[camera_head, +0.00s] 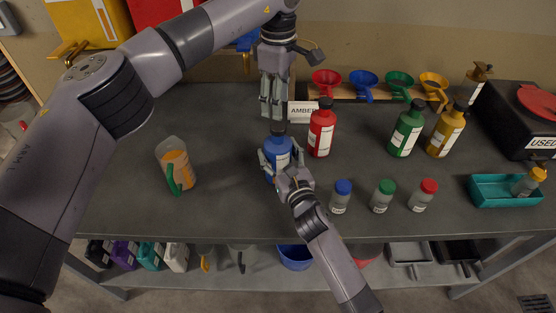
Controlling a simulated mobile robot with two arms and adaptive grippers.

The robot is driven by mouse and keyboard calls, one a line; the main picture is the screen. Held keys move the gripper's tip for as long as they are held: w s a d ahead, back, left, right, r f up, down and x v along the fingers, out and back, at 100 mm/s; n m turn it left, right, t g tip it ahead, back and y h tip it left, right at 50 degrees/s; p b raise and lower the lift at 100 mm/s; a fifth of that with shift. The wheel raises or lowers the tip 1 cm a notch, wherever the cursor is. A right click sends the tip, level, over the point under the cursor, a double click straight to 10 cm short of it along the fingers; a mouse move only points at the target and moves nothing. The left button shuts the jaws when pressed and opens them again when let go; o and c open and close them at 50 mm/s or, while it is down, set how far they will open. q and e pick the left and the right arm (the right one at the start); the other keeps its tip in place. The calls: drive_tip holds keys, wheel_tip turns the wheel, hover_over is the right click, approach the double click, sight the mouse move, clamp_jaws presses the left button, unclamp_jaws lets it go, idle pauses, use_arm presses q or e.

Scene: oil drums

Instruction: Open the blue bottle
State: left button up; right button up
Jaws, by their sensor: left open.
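The blue bottle (278,148) stands upright on the grey workbench (230,205), with a dark cap (278,129) on top. My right gripper (280,160) comes from the front, its fingers closed around the bottle's body on both sides. My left gripper (273,112) points down from above with its fingers open and empty. Its fingertips are just above and slightly left of the cap in the picture; whether they touch it I cannot tell.
A red bottle (321,132) stands close on the right, with an AMBER sign (302,112) behind. Green (407,132) and yellow (446,134) bottles stand farther right. Small capped bottles (382,196) line the front. Funnels (363,82) are at the back.

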sight(278, 126)
drive_tip(key=c, duration=1.2)
clamp_jaws()
use_arm(q)
drive_tip(key=m, duration=0.5)
drive_tip(key=shift+m, duration=0.3)
drive_tip(key=m, duration=0.3)
drive_tip(key=shift+f, duration=4)
drive_tip(key=shift+c, duration=0.4)
